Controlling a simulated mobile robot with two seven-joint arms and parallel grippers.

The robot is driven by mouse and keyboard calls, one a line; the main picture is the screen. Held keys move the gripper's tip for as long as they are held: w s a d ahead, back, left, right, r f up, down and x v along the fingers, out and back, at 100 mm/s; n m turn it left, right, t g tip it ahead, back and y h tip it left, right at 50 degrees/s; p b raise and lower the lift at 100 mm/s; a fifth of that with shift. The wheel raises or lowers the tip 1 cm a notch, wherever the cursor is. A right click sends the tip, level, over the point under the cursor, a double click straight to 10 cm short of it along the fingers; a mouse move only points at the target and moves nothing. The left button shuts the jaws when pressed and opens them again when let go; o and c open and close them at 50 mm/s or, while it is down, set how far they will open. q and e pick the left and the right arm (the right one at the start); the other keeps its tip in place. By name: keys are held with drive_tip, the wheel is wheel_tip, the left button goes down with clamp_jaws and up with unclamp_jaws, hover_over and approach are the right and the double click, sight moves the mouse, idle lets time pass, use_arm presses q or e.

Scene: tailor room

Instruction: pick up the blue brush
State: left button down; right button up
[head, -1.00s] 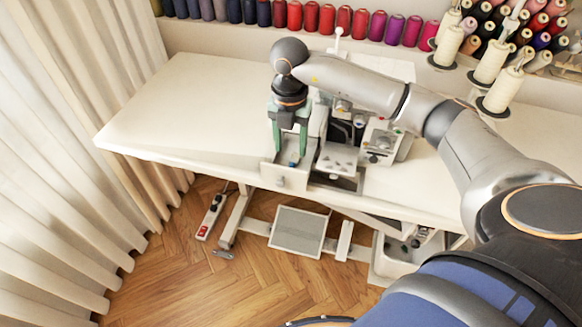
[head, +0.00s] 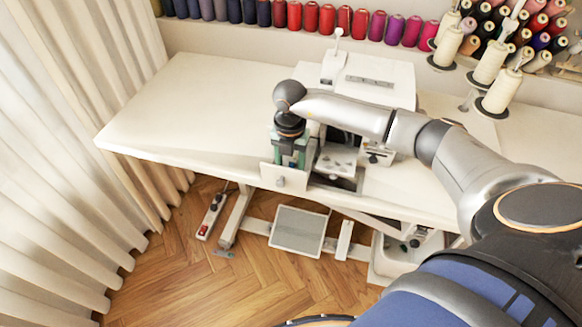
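My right gripper (head: 289,158) points straight down into a small open cream drawer (head: 281,178) at the front edge of the table, beside the sewing machine. Its two green fingers are spread apart, with their tips low behind the drawer front. The blue brush cannot be made out now; the fingers and the drawer front hide most of the drawer's inside. I cannot tell whether the fingers touch anything. My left gripper is not in view.
The sewing machine (head: 366,88) stands just right of the gripper, partly behind my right arm. The white table (head: 190,100) is clear on the left. Thread spools (head: 345,20) line the back, and cream cones (head: 500,92) stand at right.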

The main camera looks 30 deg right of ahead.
clamp_jaws()
drive_tip(key=shift+r, duration=0.15)
idle(0.4)
